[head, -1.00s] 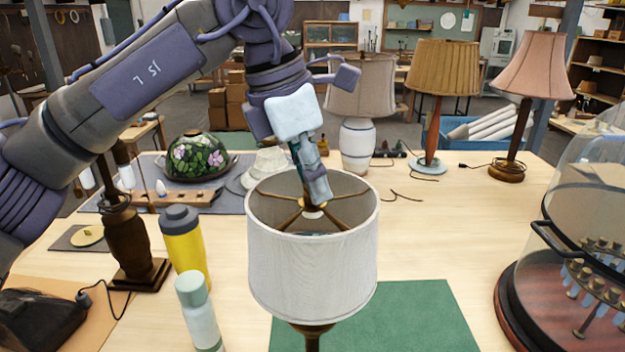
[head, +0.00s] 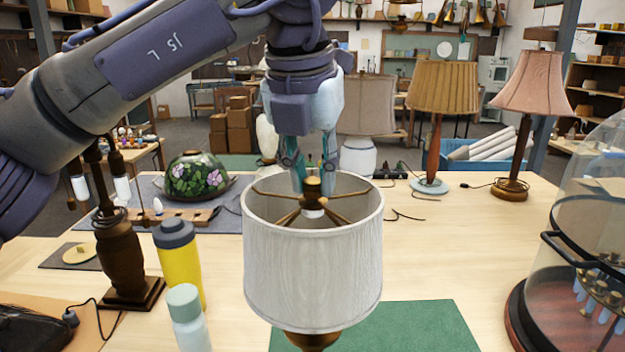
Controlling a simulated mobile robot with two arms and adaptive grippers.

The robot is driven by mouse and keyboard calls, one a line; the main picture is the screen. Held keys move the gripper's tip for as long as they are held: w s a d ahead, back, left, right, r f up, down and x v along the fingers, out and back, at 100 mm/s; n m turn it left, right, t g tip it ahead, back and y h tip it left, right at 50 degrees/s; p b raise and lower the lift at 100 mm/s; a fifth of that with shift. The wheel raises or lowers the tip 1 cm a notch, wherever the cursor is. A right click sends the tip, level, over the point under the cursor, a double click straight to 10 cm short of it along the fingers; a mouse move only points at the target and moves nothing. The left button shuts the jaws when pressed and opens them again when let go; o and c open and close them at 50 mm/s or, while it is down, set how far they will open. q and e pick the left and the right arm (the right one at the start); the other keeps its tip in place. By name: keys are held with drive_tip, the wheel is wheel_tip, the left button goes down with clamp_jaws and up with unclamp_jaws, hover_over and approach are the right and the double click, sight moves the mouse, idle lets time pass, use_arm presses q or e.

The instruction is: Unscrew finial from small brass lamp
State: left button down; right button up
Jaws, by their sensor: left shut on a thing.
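The small brass lamp stands near the front middle with a white fabric drum shade (head: 313,265). Brass spider arms meet at the centre of the shade's open top, and the brass finial (head: 313,187) sits there above a pale collar. A bit of the lamp's brass body (head: 312,340) shows below the shade; its base is out of view. My left gripper (head: 312,182) points down over the shade, with its fingers at either side of the finial and shut on it. My right gripper is not in view.
A yellow bottle (head: 180,265) and a pale bottle (head: 187,318) stand left of the shade. A dark wooden lamp base (head: 122,255) is further left. A glass dome (head: 580,240) stands at the right. The tabletop between shade and dome is clear.

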sight(316, 180)
use_arm(q)
drive_tip(key=shift+f+n+y, duration=0.1)
drive_tip(key=shift+n+y, duration=0.2)
drive_tip(key=shift+n, duration=1.3)
drive_tip(key=shift+d+r, duration=0.15)
drive_tip(key=shift+r, duration=0.05)
drive_tip(key=shift+a+r+p, duration=0.2)
drive_tip(key=shift+r+p, duration=0.15)
drive_tip(key=shift+r, duration=0.15)
drive_tip(key=shift+d+r+p, duration=0.15)
drive_tip(key=shift+r+p, duration=0.25)
drive_tip(key=shift+r, duration=0.2)
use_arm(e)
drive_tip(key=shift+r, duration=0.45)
use_arm(q)
drive_tip(key=shift+r+p, duration=0.6)
drive_tip(key=shift+r, duration=0.05)
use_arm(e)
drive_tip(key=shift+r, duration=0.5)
use_arm(q)
drive_tip(key=shift+f, duration=0.1)
